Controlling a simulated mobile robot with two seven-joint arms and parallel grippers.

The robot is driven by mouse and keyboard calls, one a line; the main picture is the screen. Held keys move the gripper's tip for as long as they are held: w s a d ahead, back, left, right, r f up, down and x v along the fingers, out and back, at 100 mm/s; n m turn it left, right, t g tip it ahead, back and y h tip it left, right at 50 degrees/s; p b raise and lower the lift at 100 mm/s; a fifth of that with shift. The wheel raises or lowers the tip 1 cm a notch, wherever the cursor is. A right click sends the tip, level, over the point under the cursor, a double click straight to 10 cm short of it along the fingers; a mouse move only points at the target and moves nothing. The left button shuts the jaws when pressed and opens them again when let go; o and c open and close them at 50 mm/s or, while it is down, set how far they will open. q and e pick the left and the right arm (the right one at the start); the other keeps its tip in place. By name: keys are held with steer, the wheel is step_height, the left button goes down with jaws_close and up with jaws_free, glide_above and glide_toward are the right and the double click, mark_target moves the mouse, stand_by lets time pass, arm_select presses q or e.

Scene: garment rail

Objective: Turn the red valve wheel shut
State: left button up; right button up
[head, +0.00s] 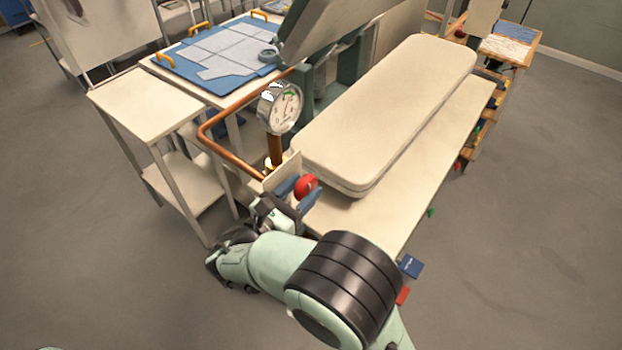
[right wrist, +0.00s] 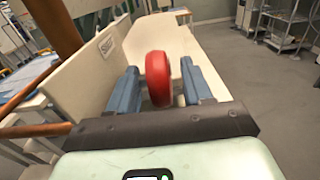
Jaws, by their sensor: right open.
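The red valve wheel (head: 306,185) sits at the near left end of the pressing table, below the round gauge. In the right wrist view the wheel (right wrist: 158,78) stands edge-on between two blue fingers. My right gripper (head: 298,191) is open, with one finger on each side of the wheel. In the right wrist view my right gripper (right wrist: 163,86) shows small gaps beside the wheel; I cannot tell whether either finger touches it. The wheel's lower part and its stem are hidden. My left gripper is not in view.
A white-faced gauge (head: 281,107) stands on a copper pipe (head: 222,149) just behind the wheel. A padded board (head: 395,110) lies to the right. A small white side table (head: 131,104) stands at left. Open floor (head: 520,250) lies at the right.

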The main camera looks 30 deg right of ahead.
mark_target(311, 182)
steer(key=shift+x, duration=1.75)
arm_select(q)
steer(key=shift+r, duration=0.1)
arm_select(e)
jaws_close()
steer(key=shift+r+g+y+p, duration=0.15)
steer(key=shift+g+y+p, duration=0.15)
steer(key=shift+y+p, duration=0.6)
steer(key=shift+w+p, duration=0.1)
steer(key=shift+p, duration=0.25)
steer(key=shift+f, duration=0.25)
jaws_free()
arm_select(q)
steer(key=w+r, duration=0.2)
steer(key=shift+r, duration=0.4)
